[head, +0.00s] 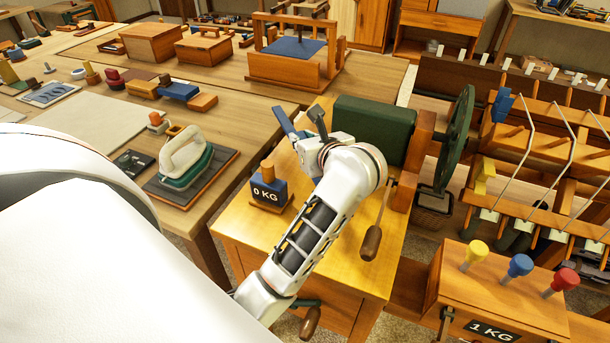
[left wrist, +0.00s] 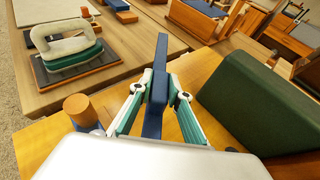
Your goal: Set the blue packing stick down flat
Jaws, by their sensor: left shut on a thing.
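My left gripper (head: 303,131) is shut on the blue packing stick (head: 284,121). In the left wrist view the stick (left wrist: 160,75) stands out lengthwise between the two green-sided fingers (left wrist: 157,88). In the head view the stick looks tilted, beside the dark green roller (head: 372,128) and over the yellow wooden bench top (head: 335,247). Its lower end is hidden by the gripper, and its height above the bench cannot be told. My right gripper is not in view.
A blue block with a wooden knob, marked 0 KG (head: 269,190), stands on the bench left of my arm. A crank handle (head: 371,240) hangs at the right. An iron (head: 185,160) stands on the long table (head: 225,130) at left. The bench front is partly clear.

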